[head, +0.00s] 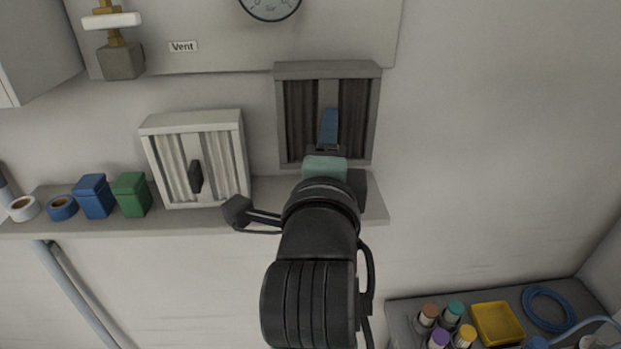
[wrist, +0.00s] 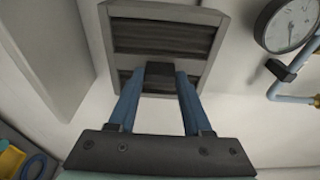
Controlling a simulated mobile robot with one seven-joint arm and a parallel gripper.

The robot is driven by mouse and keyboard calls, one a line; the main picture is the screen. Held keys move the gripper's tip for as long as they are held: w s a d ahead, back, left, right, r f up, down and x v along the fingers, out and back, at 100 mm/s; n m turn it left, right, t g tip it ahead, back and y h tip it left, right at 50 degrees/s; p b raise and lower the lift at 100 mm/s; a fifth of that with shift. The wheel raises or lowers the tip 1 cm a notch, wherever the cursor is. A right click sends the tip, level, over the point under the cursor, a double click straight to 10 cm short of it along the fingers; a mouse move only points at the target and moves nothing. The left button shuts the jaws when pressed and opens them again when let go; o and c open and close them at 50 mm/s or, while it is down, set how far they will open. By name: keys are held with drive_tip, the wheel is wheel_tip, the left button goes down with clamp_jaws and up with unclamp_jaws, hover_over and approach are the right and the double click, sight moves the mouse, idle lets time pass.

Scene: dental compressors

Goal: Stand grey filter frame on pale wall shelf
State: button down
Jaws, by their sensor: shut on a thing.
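The grey filter frame (head: 295,115), dark with pleated panels, is upright over the right part of the pale wall shelf (head: 270,191) in the head view. My gripper (head: 328,128) is shut on its central grip; the blue fingers close on a dark block in the wrist view (wrist: 160,78), with the frame (wrist: 205,17) beyond. My arm hides part of the frame's lower edge, so I cannot tell whether it touches the shelf. A white filter frame (head: 221,150) stands on the shelf to the left, leaning slightly.
A blue box (head: 94,196), a green box (head: 131,195) and tape rolls (head: 62,207) stand at the shelf's left. A panel with a gauge (head: 270,5) and Vent label (head: 183,47) is above. A bench with a yellow tray (head: 497,323) is lower right.

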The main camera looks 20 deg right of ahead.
wheel_tip(320, 180, down, 6)
drive_tip(key=shift+f+p, duration=0.25)
drive_tip(key=shift+p, duration=0.1)
drive_tip(key=shift+f, duration=0.2)
drive_tip(key=shift+c, duration=1.7)
unclamp_jaws()
drive_tip(key=p+v, duration=0.2)
drive_tip(key=v, duration=1)
drive_tip(key=shift+p, duration=0.3)
